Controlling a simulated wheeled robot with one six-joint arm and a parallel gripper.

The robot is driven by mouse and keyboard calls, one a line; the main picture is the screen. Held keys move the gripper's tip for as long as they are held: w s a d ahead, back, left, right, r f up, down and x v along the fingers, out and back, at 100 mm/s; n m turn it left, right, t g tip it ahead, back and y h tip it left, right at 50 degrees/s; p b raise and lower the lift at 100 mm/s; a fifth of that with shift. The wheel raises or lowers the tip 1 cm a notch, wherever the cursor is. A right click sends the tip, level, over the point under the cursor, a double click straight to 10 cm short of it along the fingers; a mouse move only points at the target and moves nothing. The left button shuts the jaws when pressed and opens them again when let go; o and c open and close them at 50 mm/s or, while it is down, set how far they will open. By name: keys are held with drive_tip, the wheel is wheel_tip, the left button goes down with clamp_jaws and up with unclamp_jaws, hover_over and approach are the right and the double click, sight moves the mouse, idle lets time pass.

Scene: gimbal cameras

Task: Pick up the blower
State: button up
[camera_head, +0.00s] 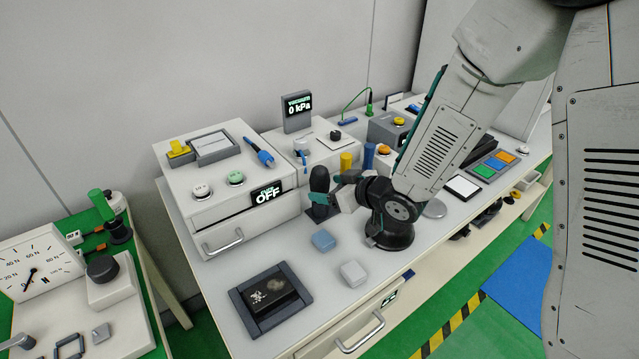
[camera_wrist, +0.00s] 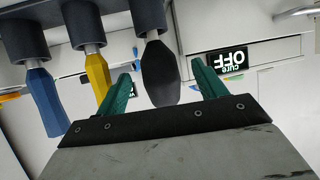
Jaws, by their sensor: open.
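The blower appears to be the dark oval bulb (camera_head: 319,179), standing upright at the near end of a row of holders on the workbench. In the wrist view, which looks upside down, the black bulb (camera_wrist: 160,70) lies between the two green fingers. My gripper (camera_head: 333,187) is open, with one finger on each side of the bulb. Gaps show between the bulb and both fingers in the wrist view (camera_wrist: 161,72). The blower's lower end is hidden in its holder.
A yellow handle (camera_wrist: 97,75) and a blue handle (camera_wrist: 45,100) stand in holders beside the bulb. A white box with an OFF display (camera_head: 267,194) is close by. A blue block (camera_head: 323,240), a pale block (camera_head: 353,273) and a black tray (camera_head: 245,306) are on the bench.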

sight(327, 187)
drive_tip(key=x, duration=0.4)
drive_tip(key=shift+w, duration=0.1)
drive_tip(key=c, duration=1.1)
drive_tip(key=shift+r, duration=0.1)
drive_tip(key=shift+r, duration=4.95)
